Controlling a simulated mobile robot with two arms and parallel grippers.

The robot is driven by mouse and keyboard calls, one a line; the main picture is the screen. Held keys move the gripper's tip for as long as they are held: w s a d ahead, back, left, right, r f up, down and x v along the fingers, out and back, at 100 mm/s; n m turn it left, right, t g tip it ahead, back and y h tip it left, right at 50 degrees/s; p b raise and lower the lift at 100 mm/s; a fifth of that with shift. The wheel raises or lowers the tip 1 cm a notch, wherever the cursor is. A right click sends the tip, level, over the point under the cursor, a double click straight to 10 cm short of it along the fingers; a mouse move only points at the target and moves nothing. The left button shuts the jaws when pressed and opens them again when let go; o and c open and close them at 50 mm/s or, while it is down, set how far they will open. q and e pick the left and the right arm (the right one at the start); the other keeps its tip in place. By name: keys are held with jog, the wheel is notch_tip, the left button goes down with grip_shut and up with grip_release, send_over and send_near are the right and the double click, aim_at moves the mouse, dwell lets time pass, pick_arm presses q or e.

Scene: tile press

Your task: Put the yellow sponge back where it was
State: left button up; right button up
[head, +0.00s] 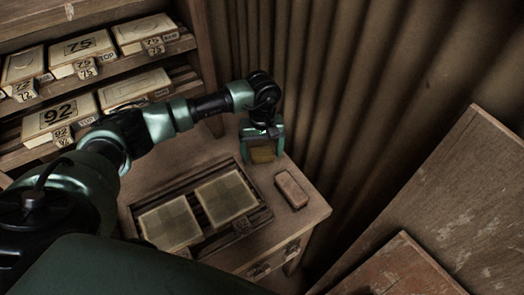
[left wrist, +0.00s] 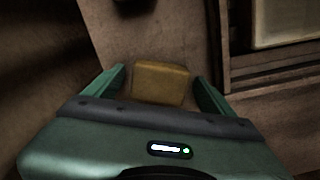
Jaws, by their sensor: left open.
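The yellow sponge (head: 262,154) is at the back corner of the wooden table, under my left gripper (head: 264,150). In the left wrist view the sponge (left wrist: 160,83) lies on the bare wood between the two fingers of my left gripper (left wrist: 160,85). The fingers are open, with a gap showing on each side of the sponge. My right gripper is in neither view.
A dark tray (head: 262,216) with two pale square tiles (head: 226,197) fills the table's middle. A brown block (head: 291,188) lies to its right. A shelf (head: 190,42) of numbered boxes stands behind left. Wooden boards (head: 455,190) lean at right, before a curtain (head: 340,80).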

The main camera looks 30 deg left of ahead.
aim_at(262, 152)
pick_arm(q)
notch_tip(262, 152, up, 12)
jog(key=b, duration=0.2)
jog(key=shift+f, duration=0.15)
